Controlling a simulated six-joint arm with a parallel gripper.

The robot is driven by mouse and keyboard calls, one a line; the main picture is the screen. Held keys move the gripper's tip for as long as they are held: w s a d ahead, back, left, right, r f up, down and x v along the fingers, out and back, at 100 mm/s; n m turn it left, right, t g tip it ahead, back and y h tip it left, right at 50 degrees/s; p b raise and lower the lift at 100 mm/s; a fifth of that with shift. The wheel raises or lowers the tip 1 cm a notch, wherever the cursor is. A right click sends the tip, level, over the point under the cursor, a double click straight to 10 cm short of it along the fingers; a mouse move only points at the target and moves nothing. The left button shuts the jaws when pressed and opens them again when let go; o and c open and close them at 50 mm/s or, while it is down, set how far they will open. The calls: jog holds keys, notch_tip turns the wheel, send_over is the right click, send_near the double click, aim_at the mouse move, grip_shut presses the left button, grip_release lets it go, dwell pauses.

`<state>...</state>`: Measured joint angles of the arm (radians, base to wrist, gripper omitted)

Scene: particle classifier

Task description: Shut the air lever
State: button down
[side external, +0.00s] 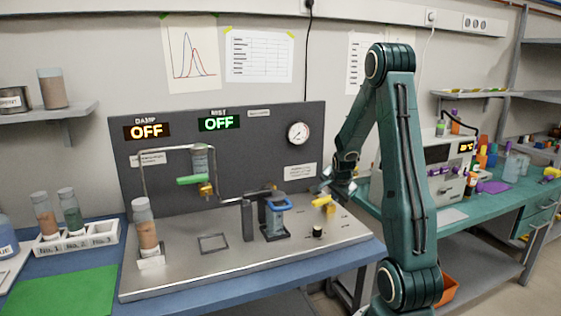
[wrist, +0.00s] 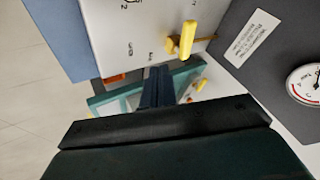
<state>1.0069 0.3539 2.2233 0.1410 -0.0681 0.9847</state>
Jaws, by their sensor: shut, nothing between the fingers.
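The air lever is a yellow handle (side external: 324,202) at the right part of the steel bench plate in the side view. In the wrist view the yellow lever (wrist: 187,38) stands up from a yellow fitting, above and a little right of the fingers. My gripper (side external: 327,182) is close above and beside the lever in the side view. Its dark fingers (wrist: 157,72) are shut and empty in the wrist view, with a visible gap to the lever. Contact cannot be told from the side view.
A black knob (side external: 317,232) sits in front of the lever. A blue-topped clamp stand (side external: 278,215) is left of it. The dark back panel (side external: 262,150) with a round gauge (side external: 298,133) rises behind; DAMP and MIST displays read OFF. A glass column with a green lever (side external: 194,180) stands further left.

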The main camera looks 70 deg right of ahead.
aim_at(323, 203)
jog(key=shift+f, duration=0.15)
jog(key=x, duration=1)
jog(key=shift+w+d, duration=0.25)
jog(key=shift+w, duration=0.25)
jog(key=shift+w+d, duration=0.25)
jog(key=shift+w, duration=0.2)
jog(key=shift+w+d, duration=0.5)
jog(key=shift+w, duration=0.25)
jog(key=shift+w, duration=0.15)
